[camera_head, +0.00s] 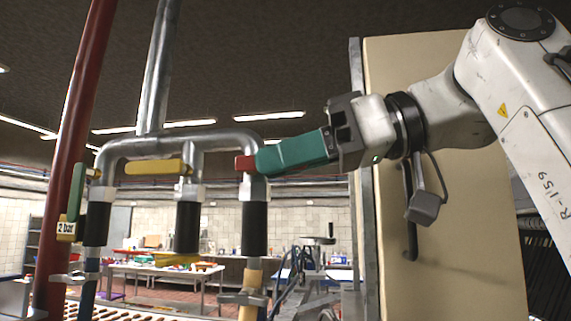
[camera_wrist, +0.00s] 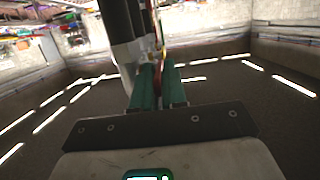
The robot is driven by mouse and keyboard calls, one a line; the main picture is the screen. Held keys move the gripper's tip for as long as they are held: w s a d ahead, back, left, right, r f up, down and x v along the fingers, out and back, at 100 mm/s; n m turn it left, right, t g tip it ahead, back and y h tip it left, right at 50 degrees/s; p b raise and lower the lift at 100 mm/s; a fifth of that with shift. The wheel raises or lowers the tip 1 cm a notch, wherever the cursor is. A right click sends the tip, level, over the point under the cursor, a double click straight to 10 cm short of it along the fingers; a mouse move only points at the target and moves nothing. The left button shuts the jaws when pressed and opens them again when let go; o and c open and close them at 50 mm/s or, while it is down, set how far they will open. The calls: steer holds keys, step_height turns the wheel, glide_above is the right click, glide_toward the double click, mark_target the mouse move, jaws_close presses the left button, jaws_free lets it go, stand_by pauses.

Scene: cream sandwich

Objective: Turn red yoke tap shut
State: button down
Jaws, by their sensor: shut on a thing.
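A grey metal yoke pipe (camera_head: 150,144) splits into three downward branches with black sleeves. The red tap handle (camera_head: 246,163) is at the top of the right branch. Only its red end shows, to the left of my fingertips; the rest is hidden between the fingers. My gripper (camera_head: 264,160) has teal fingers, reaches in from the right and is shut on the red handle.
A yellow handle (camera_head: 156,167) lies level on the middle branch, and a green handle (camera_head: 77,192) hangs upright on the left one. A thick red pipe (camera_head: 77,150) stands at far left. A beige cabinet (camera_head: 450,230) stands behind my arm.

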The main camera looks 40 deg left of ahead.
steer(key=shift+r, duration=0.1)
steer(key=c, duration=1.3)
jaws_free()
steer(key=shift+o, duration=0.2)
steer(key=b+v, duration=0.1)
steer(key=v, duration=0.9)
steer(key=shift+w+d, duration=0.2)
steer(key=shift+d, duration=0.1)
steer(key=shift+r, duration=0.15)
